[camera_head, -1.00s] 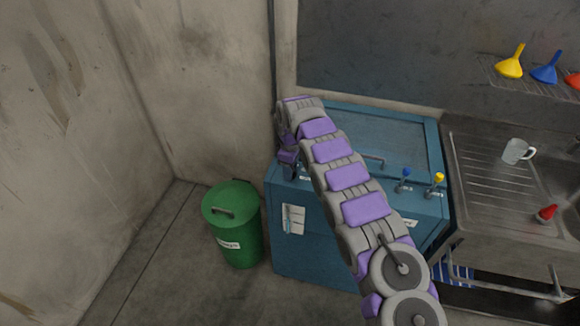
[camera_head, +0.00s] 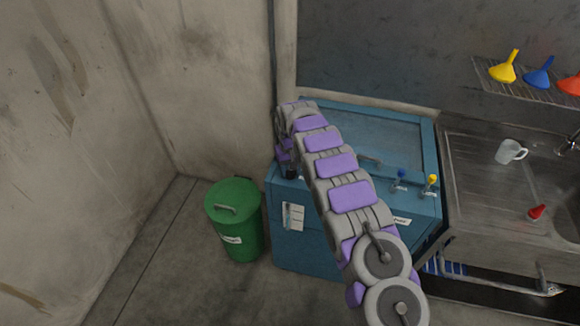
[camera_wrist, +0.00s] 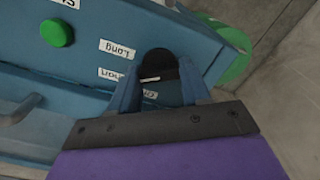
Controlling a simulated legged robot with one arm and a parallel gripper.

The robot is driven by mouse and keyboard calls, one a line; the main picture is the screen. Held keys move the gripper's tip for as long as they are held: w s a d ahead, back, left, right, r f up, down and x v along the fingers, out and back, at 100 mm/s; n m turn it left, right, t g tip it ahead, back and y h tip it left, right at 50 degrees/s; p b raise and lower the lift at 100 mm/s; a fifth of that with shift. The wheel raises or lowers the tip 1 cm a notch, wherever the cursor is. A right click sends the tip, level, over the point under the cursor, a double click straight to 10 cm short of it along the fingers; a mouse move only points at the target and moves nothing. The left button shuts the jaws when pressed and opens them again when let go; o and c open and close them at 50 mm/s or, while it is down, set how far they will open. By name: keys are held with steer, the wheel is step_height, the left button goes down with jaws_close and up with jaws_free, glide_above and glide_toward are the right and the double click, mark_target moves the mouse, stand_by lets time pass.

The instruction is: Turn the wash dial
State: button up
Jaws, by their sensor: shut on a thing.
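The blue wash cabinet (camera_head: 300,245) stands against the back wall, with a lidded top. The wash dial (camera_wrist: 157,64) is black and round, on the cabinet's panel in the wrist view. My gripper (camera_wrist: 158,80) is shut on the dial, with one blue-grey finger on each side of it. White labels lie around the dial, upside down; one reads "Long" (camera_wrist: 117,49), and others are partly covered. In the head view my gripper (camera_head: 287,168) is at the cabinet's front left corner, and the dial cannot be made out there.
A green button (camera_wrist: 57,33) is beside the dial. A green lidded bin (camera_head: 236,225) stands on the floor left of the cabinet. A blue-topped tap (camera_head: 400,180) and a yellow-topped tap (camera_head: 430,185) are at the cabinet's front right. A sink (camera_head: 480,190) with a mug (camera_head: 509,152) adjoins it.

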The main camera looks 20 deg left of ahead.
steer(key=m+p, duration=0.1)
steer(key=m, duration=0.5)
steer(key=shift+r, duration=0.1)
steer(key=shift+m, duration=0.3)
steer(key=shift+a, duration=0.1)
steer(key=o, duration=1.1)
steer(key=shift+c, duration=0.2)
step_height(320, 180, up, 17)
steer(key=p, duration=0.1)
steer(key=shift+w+r, duration=0.1)
